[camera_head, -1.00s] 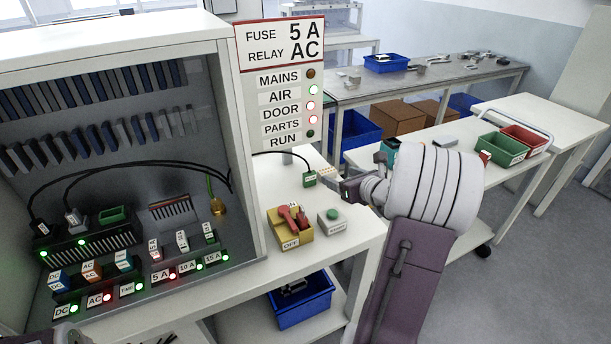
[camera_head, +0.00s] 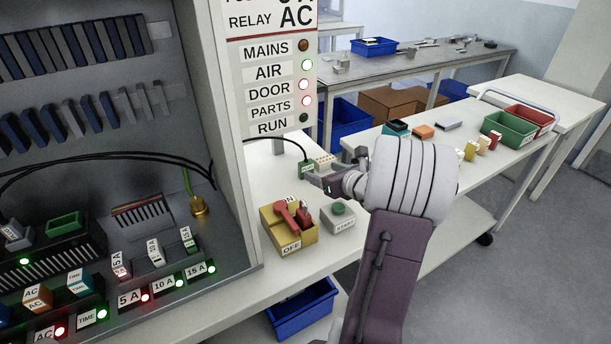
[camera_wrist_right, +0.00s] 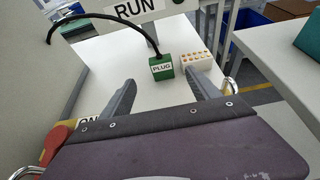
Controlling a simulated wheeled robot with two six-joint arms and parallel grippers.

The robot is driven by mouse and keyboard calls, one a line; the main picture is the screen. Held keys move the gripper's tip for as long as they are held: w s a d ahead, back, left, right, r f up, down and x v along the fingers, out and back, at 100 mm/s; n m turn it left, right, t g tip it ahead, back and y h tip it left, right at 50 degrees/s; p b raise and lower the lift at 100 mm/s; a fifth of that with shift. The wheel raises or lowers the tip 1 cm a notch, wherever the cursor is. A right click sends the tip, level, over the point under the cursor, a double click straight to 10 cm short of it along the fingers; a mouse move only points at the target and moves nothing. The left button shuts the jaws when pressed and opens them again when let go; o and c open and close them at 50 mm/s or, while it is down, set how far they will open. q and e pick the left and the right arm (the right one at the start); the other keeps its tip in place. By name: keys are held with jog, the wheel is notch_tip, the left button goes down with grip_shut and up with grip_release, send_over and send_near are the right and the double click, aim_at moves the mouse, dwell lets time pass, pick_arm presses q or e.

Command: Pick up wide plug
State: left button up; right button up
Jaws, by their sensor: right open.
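The wide plug is a green block (camera_wrist_right: 162,69) with a white PLUG label and a black cable from its top. In the right wrist view it stands on the white bench, ahead of and between the two fingers. It also shows in the head view as a small green block (camera_head: 306,170) at the end of the cable. My right gripper (camera_wrist_right: 160,95) is open and empty, its fingers apart on either side of the view, just short of the plug. In the head view the right gripper (camera_head: 318,183) is partly hidden by its wrist. My left gripper is not in view.
A cream block with holes (camera_wrist_right: 199,62) stands close to the right of the plug. A yellow switch box (camera_head: 290,237) with a red lever and a START button box (camera_head: 338,215) stand nearer on the bench. The cabinet wall (camera_head: 215,110) rises to the left.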

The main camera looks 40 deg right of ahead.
aim_at(308, 164)
jog(key=x, duration=0.3)
jog(key=shift+w, duration=0.1)
jog(key=x, duration=0.6)
jog(key=shift+d+r+b, duration=0.15)
jog(key=shift+b, duration=0.25)
jog(key=shift+r, duration=0.1)
jog(key=shift+c, duration=0.3)
jog(key=c, duration=1.4)
jog(key=shift+r, duration=0.45)
jog(key=s+d+r+p, duration=0.1)
jog(key=s+r, duration=0.2)
jog(key=s+d+r+p, duration=0.1)
jog(key=s+r+p, duration=0.1)
jog(key=s+r, duration=0.1)
jog(key=s+d+r+p, duration=0.1)
jog(key=s+r, duration=0.3)
jog(key=s, duration=0.1)
jog(key=shift+s+p, duration=0.2)
jog(key=shift+p, duration=0.15)
